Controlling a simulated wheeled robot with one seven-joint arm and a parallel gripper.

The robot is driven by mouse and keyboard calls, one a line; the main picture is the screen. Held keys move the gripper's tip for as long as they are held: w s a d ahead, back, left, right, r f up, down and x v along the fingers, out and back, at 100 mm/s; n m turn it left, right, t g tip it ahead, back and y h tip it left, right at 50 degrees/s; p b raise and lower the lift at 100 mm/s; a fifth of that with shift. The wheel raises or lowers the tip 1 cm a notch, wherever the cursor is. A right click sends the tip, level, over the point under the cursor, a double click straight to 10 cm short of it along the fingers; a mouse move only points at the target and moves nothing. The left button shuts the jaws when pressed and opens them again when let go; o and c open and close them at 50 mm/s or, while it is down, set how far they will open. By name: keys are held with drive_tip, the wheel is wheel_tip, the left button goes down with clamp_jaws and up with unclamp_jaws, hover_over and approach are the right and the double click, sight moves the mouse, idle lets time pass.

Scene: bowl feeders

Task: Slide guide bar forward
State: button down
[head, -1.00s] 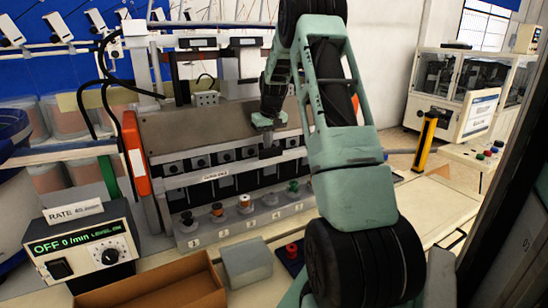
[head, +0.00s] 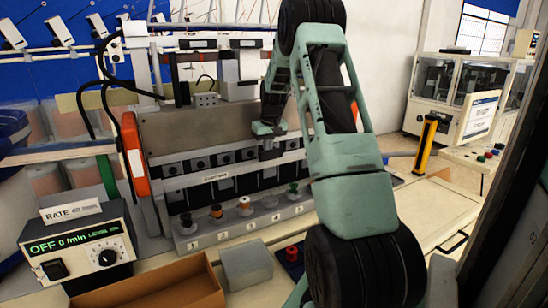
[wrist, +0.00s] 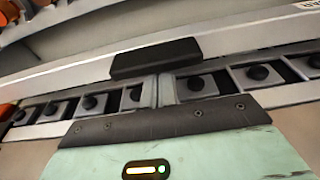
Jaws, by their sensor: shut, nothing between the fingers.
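The guide bar (head: 214,178) is a long pale bar with a small label, running across the front of the grey machine above a row of dark slots. In the wrist view the pale bar (wrist: 240,42) runs diagonally across the upper part. My gripper (head: 270,153) is shut and points down at the bar, right of the label. In the wrist view its shut fingers (wrist: 155,60) end in a dark block that overlaps the bar's lower edge. I cannot tell whether they touch it. Nothing shows between the fingers.
Several numbered spools (head: 245,206) stand on a ledge below the slots. A control box (head: 80,250) reading OFF is at the left. A brown tray (head: 150,290), a grey block (head: 246,265) and a red knob (head: 292,253) are in front. An orange upright (head: 135,155) flanks the machine's left end.

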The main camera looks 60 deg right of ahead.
drive_tip(key=s+a+f+b, duration=0.1)
drive_tip(key=s+a, duration=0.3)
drive_tip(key=s, duration=0.4)
drive_tip(key=shift+a+b, duration=0.25)
drive_tip(key=shift+b, duration=0.6)
idle(0.4)
wheel_tip(320, 180, up, 10)
drive_tip(key=w+p, duration=0.1)
drive_tip(key=p, duration=0.6)
drive_tip(key=shift+d+f, duration=0.25)
drive_tip(key=shift+d, duration=0.05)
idle(0.5)
